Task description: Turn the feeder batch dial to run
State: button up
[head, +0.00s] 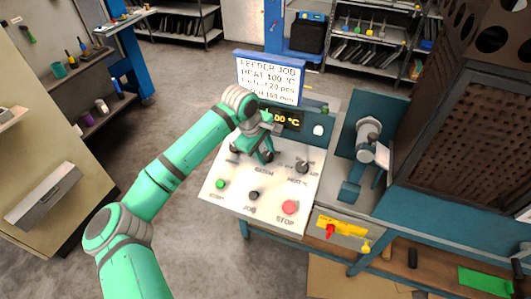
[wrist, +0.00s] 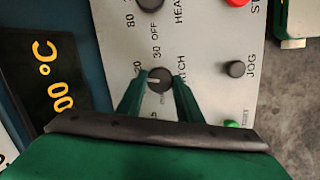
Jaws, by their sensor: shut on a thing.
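The feeder batch dial (wrist: 160,81) is a dark round knob on the pale control panel in the wrist view. A light mark on it points left in that view. Numbers, "30" among them, and small print surround it; the small print is too blurred to read. My gripper (wrist: 158,85) has a green finger on each side of the dial, shut on it. In the head view my gripper (head: 257,150) is down at the panel's upper part (head: 221,199), above the "BATCH" label, and hides the dial.
The heat knob (head: 302,167) is right of my gripper. A green button (head: 220,184), the black jog button (head: 253,195) and the red stop button (head: 289,207) lie nearer the front. A lit display (head: 287,119) and a job sign (head: 268,81) stand behind.

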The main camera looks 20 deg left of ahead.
jog(key=n, duration=0.3)
jog(key=shift+n+t, duration=0.4)
jog(key=shift+d+n, duration=0.1)
jog(key=shift+n, duration=0.8)
jog(key=n+t, duration=0.1)
jog(key=n, duration=0.4)
jog(key=shift+s, duration=0.15)
jog(key=n, duration=0.3)
jog(key=n+y, duration=0.1)
jog(key=n, duration=0.2)
jog(key=shift+d+f+t, duration=0.1)
jog(key=shift+t, duration=0.2)
jog(key=n, duration=0.3)
jog(key=shift+d+y, duration=0.15)
jog(key=shift+y, duration=0.15)
jog(key=shift+s+n, duration=0.1)
jog(key=shift+n, duration=0.6)
jog(key=o, duration=1)
jog(key=shift+o, duration=0.2)
